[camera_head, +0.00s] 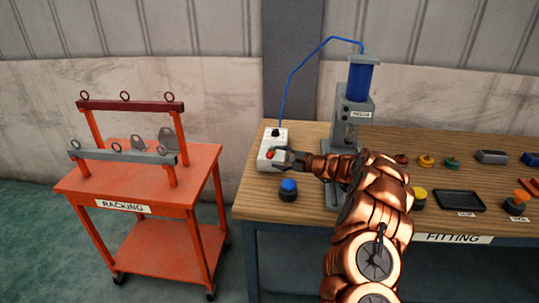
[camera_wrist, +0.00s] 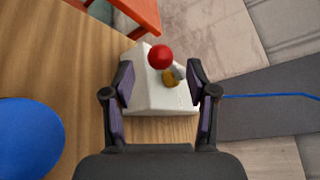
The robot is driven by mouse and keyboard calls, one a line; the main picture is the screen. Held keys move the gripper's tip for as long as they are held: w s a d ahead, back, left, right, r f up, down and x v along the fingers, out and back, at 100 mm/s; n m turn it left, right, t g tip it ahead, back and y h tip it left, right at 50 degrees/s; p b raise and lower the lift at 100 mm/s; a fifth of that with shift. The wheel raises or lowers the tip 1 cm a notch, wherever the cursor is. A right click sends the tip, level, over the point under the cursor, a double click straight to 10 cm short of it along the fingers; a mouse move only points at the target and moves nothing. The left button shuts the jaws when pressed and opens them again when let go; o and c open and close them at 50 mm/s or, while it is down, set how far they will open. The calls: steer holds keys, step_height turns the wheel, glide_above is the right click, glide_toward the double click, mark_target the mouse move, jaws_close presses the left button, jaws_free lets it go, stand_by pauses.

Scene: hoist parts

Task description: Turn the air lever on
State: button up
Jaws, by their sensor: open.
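The air lever is a red ball knob (camera_wrist: 160,56) on a white box (camera_wrist: 146,98), with a brass-coloured part (camera_wrist: 170,79) beside it. In the head view the white box (camera_head: 281,133) stands at the left end of the bench, and the small red knob (camera_head: 270,154) shows on it. My gripper (camera_head: 283,158) is at the right of the knob. In the wrist view my gripper (camera_wrist: 160,73) is open, with its fingers to either side of the knob and brass part. I cannot tell whether a finger touches the box. The lever's shaft is mostly hidden.
A blue-topped button (camera_head: 289,188) stands in front of the box. A press (camera_head: 357,105) with a blue cylinder and blue hose (camera_head: 290,75) rises behind my arm. An orange racking cart (camera_head: 130,180) is at left. Several small parts and a black tray (camera_head: 459,201) lie at right.

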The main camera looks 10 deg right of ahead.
mark_target(270, 155)
steer(key=shift+p+x, duration=0.75)
steer(key=shift+x, duration=1.7)
steer(key=shift+c, duration=0.2)
jaws_close()
